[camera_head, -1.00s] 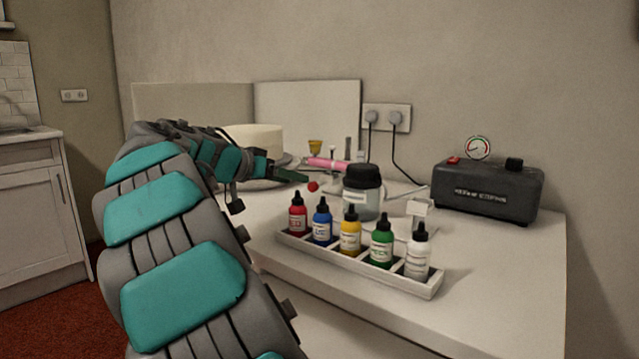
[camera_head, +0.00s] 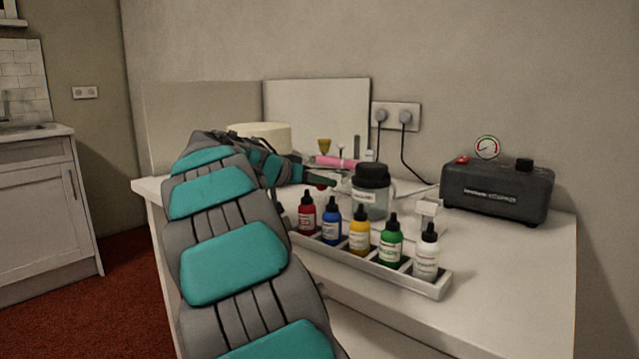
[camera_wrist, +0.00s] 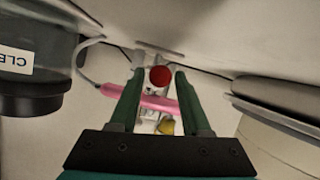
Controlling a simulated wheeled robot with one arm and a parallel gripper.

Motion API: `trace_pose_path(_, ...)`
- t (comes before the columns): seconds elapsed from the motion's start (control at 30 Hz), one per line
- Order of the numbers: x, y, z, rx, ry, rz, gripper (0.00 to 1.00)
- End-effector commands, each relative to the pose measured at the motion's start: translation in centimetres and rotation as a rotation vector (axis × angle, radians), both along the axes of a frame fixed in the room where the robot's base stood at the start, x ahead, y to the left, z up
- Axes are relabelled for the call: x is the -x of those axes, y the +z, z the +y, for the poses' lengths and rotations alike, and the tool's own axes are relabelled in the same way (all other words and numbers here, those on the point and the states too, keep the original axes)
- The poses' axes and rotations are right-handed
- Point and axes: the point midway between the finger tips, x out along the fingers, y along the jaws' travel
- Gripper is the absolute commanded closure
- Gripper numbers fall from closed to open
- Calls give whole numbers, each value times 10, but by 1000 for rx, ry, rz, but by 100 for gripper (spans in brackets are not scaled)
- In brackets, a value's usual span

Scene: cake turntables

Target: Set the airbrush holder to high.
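The airbrush holder (camera_wrist: 150,62) is a pale fitting with a round red knob (camera_wrist: 159,77), seen at the upper middle of the wrist view. The pink airbrush (camera_wrist: 152,101) lies across it, and it also shows in the head view (camera_head: 335,162) behind the jar. My gripper (camera_wrist: 158,79) is open, with one green finger on each side of the knob. Contact with the knob cannot be told. In the head view my gripper (camera_head: 320,180) reaches in from the left, and its fingers mostly hide the knob.
A dark-lidded jar (camera_head: 370,200) stands close right of my gripper. A tray (camera_head: 430,287) of several colour bottles is in front. A cake (camera_head: 262,133) on a turntable is behind my arm. A black compressor (camera_head: 497,190) stands at right.

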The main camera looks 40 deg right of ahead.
Motion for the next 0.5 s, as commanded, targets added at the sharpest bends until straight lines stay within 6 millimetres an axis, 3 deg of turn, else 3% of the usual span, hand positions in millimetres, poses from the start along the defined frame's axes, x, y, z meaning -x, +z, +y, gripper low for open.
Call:
trace_pose_path(0.07, 0, 0, 0, 0, 0, 0, 63)
trace_pose_path(0.4, 0, 0, 0, 0, 0, 0, 100)
trace_pose_path(0.5, 0, 0, 0, 0, 0, 0, 100)
